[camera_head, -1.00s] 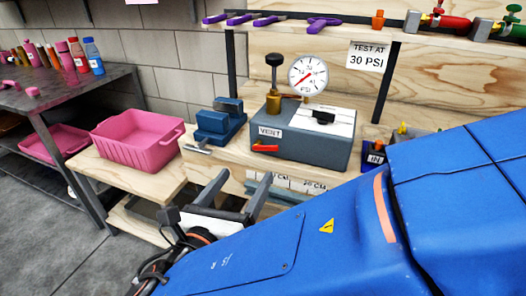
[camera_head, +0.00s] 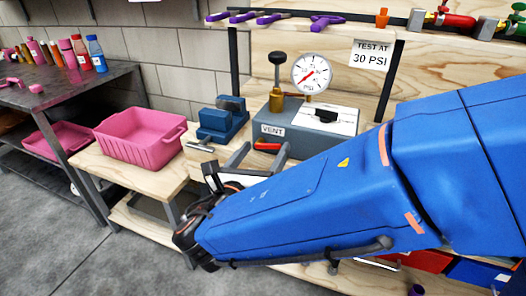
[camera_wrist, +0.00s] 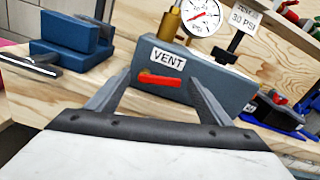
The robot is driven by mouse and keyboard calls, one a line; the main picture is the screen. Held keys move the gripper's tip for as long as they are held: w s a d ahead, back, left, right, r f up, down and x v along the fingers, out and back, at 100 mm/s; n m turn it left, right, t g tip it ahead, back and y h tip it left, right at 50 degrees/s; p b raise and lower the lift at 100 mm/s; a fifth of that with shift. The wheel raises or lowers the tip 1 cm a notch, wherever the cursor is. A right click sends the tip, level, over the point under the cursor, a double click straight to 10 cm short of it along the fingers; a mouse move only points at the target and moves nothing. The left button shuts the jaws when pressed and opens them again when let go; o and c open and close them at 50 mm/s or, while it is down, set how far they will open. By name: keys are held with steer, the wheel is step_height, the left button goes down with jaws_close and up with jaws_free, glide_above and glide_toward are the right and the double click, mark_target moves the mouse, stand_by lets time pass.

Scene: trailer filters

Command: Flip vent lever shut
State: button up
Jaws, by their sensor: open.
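The red vent lever (camera_wrist: 161,80) lies nearly level on the front of the grey-blue test box, just under the white VENT label (camera_wrist: 168,57). In the head view the lever (camera_head: 267,146) shows just beyond my fingers. My gripper (camera_wrist: 155,95) is open, with one finger on each side of the lever in the wrist view. I see no contact with the lever. The test box (camera_head: 342,147) carries a round pressure gauge (camera_head: 312,73) and a brass pump with a black knob (camera_head: 277,80). My arm hides the box's lower front in the head view.
A blue vise (camera_head: 220,122) stands left of the box on the wooden bench. A pink bin (camera_head: 140,138) sits on a lower surface farther left. Purple tools (camera_head: 270,18) lie on the shelf above. A sign (camera_head: 370,55) reads TEST AT 30 PSI.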

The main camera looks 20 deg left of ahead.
steer(key=c, duration=1)
steer(key=shift+f+m, duration=0.3)
steer(key=shift+m, duration=1.1)
steer(key=shift+c, duration=0.2)
steer(key=o, duration=1)
steer(key=shift+o, duration=0.2)
steer(key=s+a, duration=0.1)
steer(key=s, duration=1.6)
steer(key=shift+s+a, duration=0.15)
steer(key=shift+s, duration=0.1)
